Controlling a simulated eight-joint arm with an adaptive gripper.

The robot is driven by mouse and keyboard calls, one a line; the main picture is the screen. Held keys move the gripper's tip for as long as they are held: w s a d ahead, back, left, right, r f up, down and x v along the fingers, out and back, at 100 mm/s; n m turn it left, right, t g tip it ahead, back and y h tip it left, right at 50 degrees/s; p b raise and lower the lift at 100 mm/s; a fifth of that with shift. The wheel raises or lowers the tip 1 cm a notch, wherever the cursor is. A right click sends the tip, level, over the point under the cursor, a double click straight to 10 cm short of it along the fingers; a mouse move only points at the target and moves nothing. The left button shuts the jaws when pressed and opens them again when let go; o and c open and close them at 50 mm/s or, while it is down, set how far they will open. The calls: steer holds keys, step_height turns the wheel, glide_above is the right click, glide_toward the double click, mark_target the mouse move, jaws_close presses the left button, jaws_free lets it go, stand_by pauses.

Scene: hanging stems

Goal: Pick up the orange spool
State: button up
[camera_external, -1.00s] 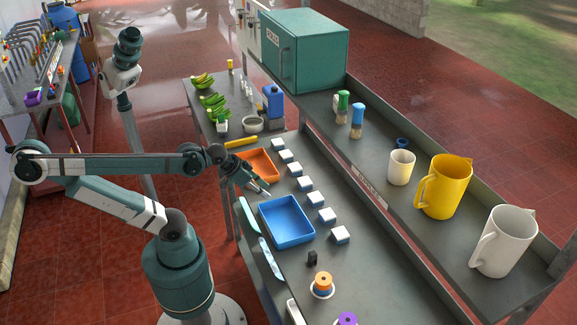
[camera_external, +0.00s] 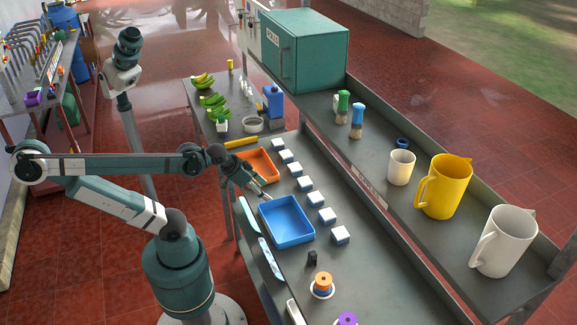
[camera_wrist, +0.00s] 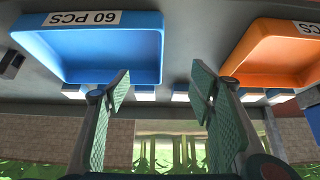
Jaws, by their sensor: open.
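The orange spool (camera_external: 323,277) stands near the front of the bench in the external view, on a round white base, with a bit of blue under the orange. It does not show in the wrist view. My gripper (camera_external: 263,192) is open and empty beside the far left corner of the blue tray, well behind and left of the spool. In the wrist view its two fingers (camera_wrist: 162,90) are apart with nothing between them.
The blue tray (camera_external: 287,236) lies between my gripper and the spool; the orange tray (camera_external: 275,179) is behind. A small black object (camera_external: 312,258) and a purple spool (camera_external: 346,319) are near the orange spool.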

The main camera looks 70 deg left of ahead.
step_height(320, 180, up, 2)
steer(key=n+g+h+p, duration=0.4)
steer(key=n+g+p, duration=0.3)
steer(key=n+p, duration=1.05)
glide_above(323, 274)
steer(key=a, duration=0.3)
steer(key=shift+s+a+n+b, duration=0.1)
steer(key=shift+a+n+b, duration=0.05)
steer(key=shift+n+b, duration=0.2)
steer(key=shift+h, duration=0.3)
steer(key=shift+x, duration=1.25)
